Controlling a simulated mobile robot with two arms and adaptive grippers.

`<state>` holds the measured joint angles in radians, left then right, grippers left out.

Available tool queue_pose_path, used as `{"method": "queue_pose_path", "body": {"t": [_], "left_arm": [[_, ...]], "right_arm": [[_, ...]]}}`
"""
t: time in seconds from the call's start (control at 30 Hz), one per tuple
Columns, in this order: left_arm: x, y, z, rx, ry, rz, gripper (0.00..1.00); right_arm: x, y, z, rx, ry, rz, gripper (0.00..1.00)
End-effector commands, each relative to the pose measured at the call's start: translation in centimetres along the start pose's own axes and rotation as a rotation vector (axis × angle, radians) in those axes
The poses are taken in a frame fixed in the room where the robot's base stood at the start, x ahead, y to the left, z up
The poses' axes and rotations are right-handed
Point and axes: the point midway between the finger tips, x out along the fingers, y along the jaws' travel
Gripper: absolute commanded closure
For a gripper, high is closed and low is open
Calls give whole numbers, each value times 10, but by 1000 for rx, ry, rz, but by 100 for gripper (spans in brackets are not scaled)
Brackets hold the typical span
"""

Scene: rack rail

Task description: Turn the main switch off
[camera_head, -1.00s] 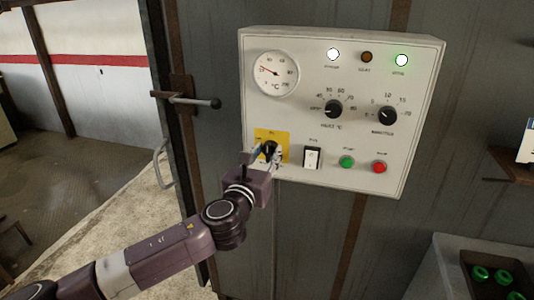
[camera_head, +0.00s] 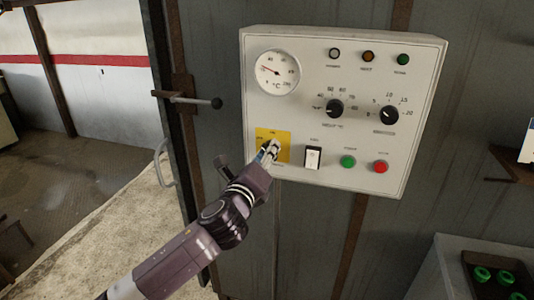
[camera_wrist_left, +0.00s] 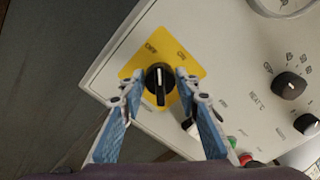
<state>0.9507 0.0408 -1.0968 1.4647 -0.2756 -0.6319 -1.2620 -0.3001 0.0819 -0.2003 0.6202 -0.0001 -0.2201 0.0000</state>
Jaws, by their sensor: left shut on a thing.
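The main switch is a black rotary knob (camera_wrist_left: 160,82) with a white line, on a yellow plate (camera_wrist_left: 190,66) marked OFF and ON. In the head view the yellow plate (camera_head: 283,137) is at the lower left of the light grey control panel (camera_head: 310,75), and the knob is mostly hidden by my gripper. My left gripper (camera_head: 268,150) is shut on the knob, one blue finger on each side in the wrist view (camera_wrist_left: 158,82). The three lamps on the panel, white (camera_head: 334,52), amber (camera_head: 368,56) and green (camera_head: 403,60), look unlit. My right gripper is not in view.
Right of the switch are a black-and-white rocker (camera_head: 313,157), a green button (camera_head: 348,161) and a red button (camera_head: 380,167). Two dial knobs (camera_head: 335,108) and a round gauge (camera_head: 278,72) are above. A door handle (camera_head: 190,100) sticks out at left.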

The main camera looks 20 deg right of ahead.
Motion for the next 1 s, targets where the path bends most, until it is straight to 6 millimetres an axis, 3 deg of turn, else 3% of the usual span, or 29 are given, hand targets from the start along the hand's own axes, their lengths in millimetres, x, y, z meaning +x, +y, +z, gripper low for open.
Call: {"method": "queue_pose_path", "body": {"t": [0.6,1.0], "left_arm": [[0,4,-2,-556,0,2,94],[0,5,-2,-742,0,2,94]], "right_arm": [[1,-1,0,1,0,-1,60],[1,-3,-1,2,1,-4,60]]}}
